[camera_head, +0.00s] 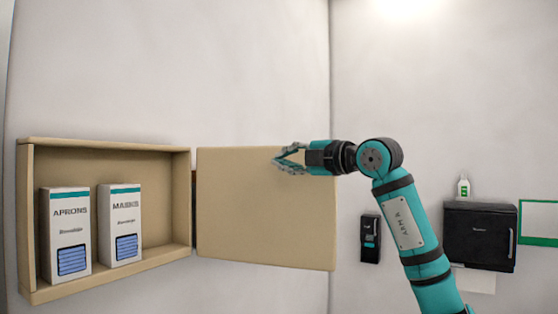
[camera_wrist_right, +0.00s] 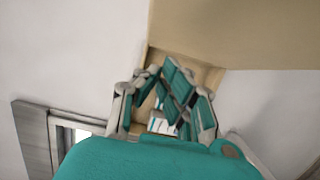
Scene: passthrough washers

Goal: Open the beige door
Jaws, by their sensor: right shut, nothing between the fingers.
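The beige door (camera_head: 262,215) stands swung open to the right of its beige cabinet (camera_head: 110,149) in the head view. The cabinet's inside is exposed, with an aprons box (camera_head: 66,235) and a masks box (camera_head: 120,225) upright in it. My right gripper (camera_head: 278,160) is in front of the door's upper right part, its fingers pointing left. It is shut with nothing in it; I cannot tell if it touches the door. In the right wrist view its fingers (camera_wrist_right: 168,100) show close together, with the beige door (camera_wrist_right: 240,35) beyond. My left gripper is not in view.
On the right wall are a black dispenser (camera_head: 480,236), a small bottle (camera_head: 463,188) on top of it, a small black device (camera_head: 370,239) and a green frame (camera_head: 538,206). The wall above the cabinet is bare.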

